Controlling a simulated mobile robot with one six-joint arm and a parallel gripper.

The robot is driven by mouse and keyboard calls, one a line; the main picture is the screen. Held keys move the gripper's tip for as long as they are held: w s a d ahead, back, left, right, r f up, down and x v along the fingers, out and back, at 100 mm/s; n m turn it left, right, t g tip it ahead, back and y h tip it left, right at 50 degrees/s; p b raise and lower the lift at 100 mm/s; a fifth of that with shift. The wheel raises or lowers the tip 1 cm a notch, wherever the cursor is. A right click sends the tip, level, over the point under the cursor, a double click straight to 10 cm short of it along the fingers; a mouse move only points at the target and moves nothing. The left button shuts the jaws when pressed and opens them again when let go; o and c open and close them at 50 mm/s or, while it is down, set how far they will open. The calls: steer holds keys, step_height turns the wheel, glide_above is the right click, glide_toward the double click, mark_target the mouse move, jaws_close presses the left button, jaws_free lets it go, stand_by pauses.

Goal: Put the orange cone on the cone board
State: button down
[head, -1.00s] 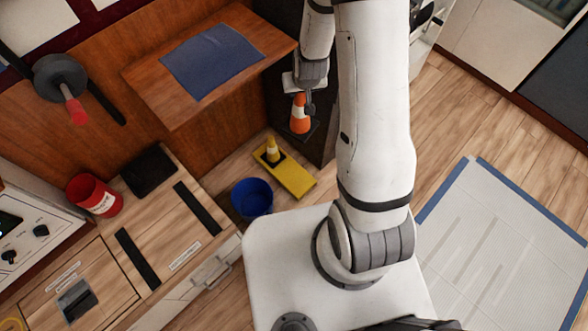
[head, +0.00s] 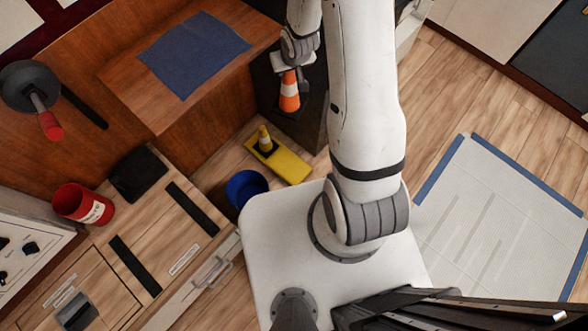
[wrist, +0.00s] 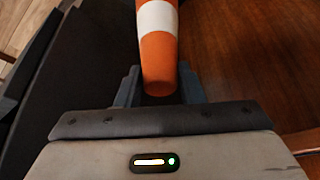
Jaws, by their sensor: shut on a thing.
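The orange cone (head: 289,98) has a white band and hangs from my gripper (head: 292,70), near the dark cabinet. In the wrist view my gripper (wrist: 158,88) has one finger on each side of the orange cone (wrist: 158,55) and is shut on its narrow end. The cone's base is outside the wrist view. The yellow cone board (head: 290,168) lies on the floor below and left of the held cone in the head view. A small yellow cone (head: 264,140) with a white band and dark base stands at its far left end; the near right end is bare.
A blue bin (head: 246,187) stands beside the board. A wooden ledge with a blue cloth (head: 193,55) is at upper left. The dark cabinet (head: 310,112) is behind the cone. A red bucket (head: 84,204) sits on the worktop at left. Open floor (head: 440,110) lies at right.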

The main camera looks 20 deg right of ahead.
step_height(320, 180, down, 51)
steer(key=s+n+g+y+b, duration=0.3)
steer(key=n+b, duration=1.1)
steer(key=b, duration=1.1)
steer(key=shift+f+n+g+y+b, duration=0.2)
steer(key=shift+n+g+y+b, duration=0.15)
steer(key=shift+y, duration=0.25)
steer(key=shift+f, duration=0.1)
steer(key=c, duration=1)
jaws_free()
steer(key=shift+o, duration=0.2)
steer(key=w+p+v, duration=0.1)
steer(key=p+v, duration=0.4)
steer(key=v, duration=0.7)
steer(key=shift+s, duration=0.4)
